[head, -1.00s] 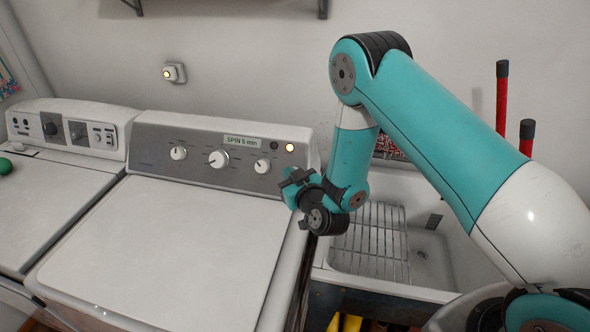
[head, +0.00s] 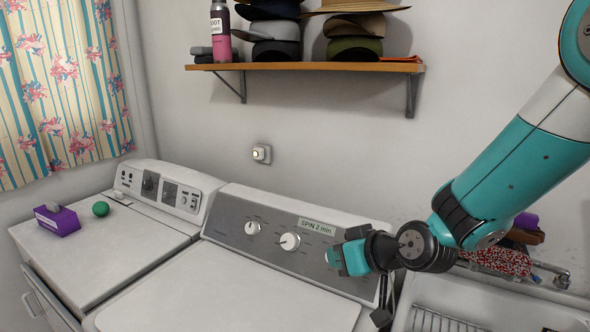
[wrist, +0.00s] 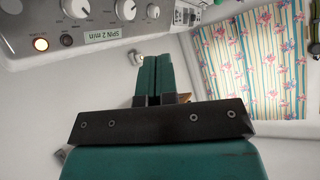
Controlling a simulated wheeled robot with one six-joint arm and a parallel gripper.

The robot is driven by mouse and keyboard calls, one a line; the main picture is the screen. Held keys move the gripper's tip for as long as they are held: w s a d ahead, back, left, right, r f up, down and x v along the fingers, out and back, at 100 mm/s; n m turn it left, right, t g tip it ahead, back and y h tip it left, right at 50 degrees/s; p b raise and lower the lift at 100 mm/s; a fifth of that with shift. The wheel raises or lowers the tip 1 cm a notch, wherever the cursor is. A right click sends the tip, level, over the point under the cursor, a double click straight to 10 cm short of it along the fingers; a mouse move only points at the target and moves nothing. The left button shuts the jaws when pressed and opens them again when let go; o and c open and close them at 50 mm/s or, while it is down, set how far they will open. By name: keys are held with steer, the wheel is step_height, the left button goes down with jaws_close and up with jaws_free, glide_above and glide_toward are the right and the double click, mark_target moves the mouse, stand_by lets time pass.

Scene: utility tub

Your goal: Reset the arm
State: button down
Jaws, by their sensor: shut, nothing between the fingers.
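My gripper (head: 334,258) is at the end of my teal and white arm, which comes in from the right in the head view. It is in front of the right part of the washer's control panel (head: 260,236) and hides some of it. In the wrist view the two teal fingers of my gripper (wrist: 151,76) lie side by side, closed, with nothing between them. The arm is bent, with the gripper pointing left in the head view.
A shelf (head: 310,67) with stacked hats and a spray can (head: 220,32) is above. A purple box (head: 57,220) and green ball (head: 100,209) sit on the left machine. A sink (head: 430,300) is at lower right.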

steer(key=s+d+r+g+h+b, duration=0.1)
steer(key=s+d+r+g, duration=0.1)
steer(key=s, duration=1)
steer(key=s+d+r+n+g+h+b, duration=0.1)
steer(key=s+g, duration=0.5)
steer(key=s, duration=0.7)
steer(key=d+r+h+b, duration=0.1)
steer(key=d+r, duration=0.1)
steer(key=d, duration=0.1)
steer(key=shift+s+d, duration=0.2)
steer(key=shift+s, duration=0.05)
